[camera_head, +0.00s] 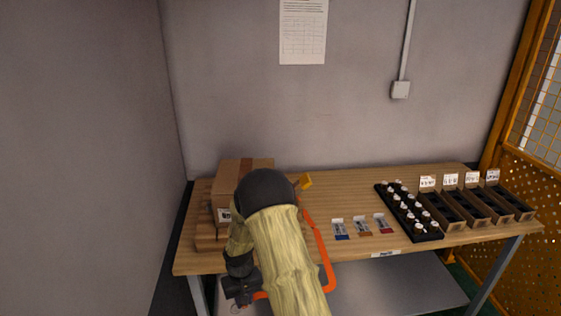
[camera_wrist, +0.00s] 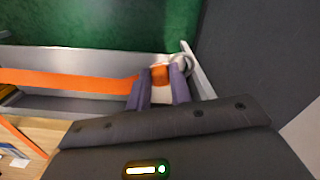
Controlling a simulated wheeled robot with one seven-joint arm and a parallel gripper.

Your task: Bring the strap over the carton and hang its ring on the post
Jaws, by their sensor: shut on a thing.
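The brown carton (camera_head: 230,178) stands at the left end of the table, partly hidden behind my arm. The orange strap (camera_head: 322,250) hangs in a bend over the table's front edge, right of my arm. In the wrist view the strap (camera_wrist: 70,82) runs from the left edge to my gripper (camera_wrist: 160,78). My gripper is shut on the strap's end, and a pale ring (camera_wrist: 183,65) shows at the right fingertip. In the head view my gripper (camera_head: 238,292) is low, in front of the table's left part. I cannot make out the post.
The wooden table (camera_head: 345,188) has a clear middle. To the right lie several small cards (camera_head: 361,226), a black tray (camera_head: 408,212) of white-topped parts and several open bins (camera_head: 480,205). A small yellow piece (camera_head: 306,181) is behind my arm. A grey wall closes the left side.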

